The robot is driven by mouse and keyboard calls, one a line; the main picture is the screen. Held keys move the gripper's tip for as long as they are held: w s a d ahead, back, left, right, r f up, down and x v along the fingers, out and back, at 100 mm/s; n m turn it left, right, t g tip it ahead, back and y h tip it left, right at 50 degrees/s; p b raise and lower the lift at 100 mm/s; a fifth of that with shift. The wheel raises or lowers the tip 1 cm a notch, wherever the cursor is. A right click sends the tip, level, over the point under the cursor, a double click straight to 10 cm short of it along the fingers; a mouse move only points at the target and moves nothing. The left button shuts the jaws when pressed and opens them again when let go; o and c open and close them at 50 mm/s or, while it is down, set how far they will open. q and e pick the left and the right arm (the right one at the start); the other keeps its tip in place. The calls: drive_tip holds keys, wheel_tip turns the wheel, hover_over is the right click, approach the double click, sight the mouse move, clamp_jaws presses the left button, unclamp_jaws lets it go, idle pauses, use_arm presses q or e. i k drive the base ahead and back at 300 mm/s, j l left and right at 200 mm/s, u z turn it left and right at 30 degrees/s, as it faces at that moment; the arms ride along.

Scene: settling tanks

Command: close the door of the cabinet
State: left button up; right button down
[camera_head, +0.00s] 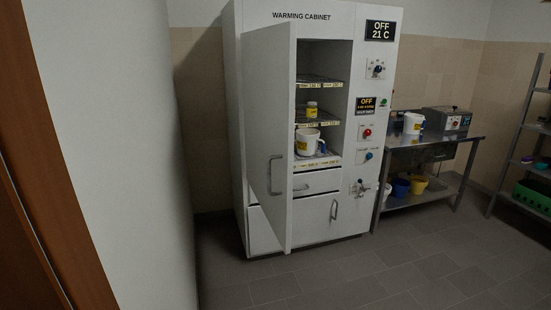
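The white warming cabinet (322,232) stands ahead, with panels reading "OFF" and "21 C" at its upper right. Its tall door (268,130) is hinged on the left and stands open, swung out towards me. A grey bar handle (275,174) is on the door. The open compartment shows wire shelves. A small yellow-labelled jar (312,109) stands on a middle shelf, and a white jug with a yellow label (307,143) stands on the lowest shelf. The door hides the left part of the compartment. Neither of my grippers is in view.
A pale wall (115,120) with a brown wooden edge fills the left side, near me. A steel table (430,145) with a white bucket (413,123) stands right of the cabinet. A shelf rack (520,130) is at the far right. The tiled floor (400,270) in front is clear.

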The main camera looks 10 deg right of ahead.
sight(267, 57)
drive_tip(key=i+l+u, duration=0.4)
drive_tip(key=l, duration=0.2)
drive_tip(key=i+l+u, duration=0.2)
drive_tip(key=l, duration=0.15)
drive_tip(key=l+u, duration=0.2)
drive_tip(key=l, duration=0.15)
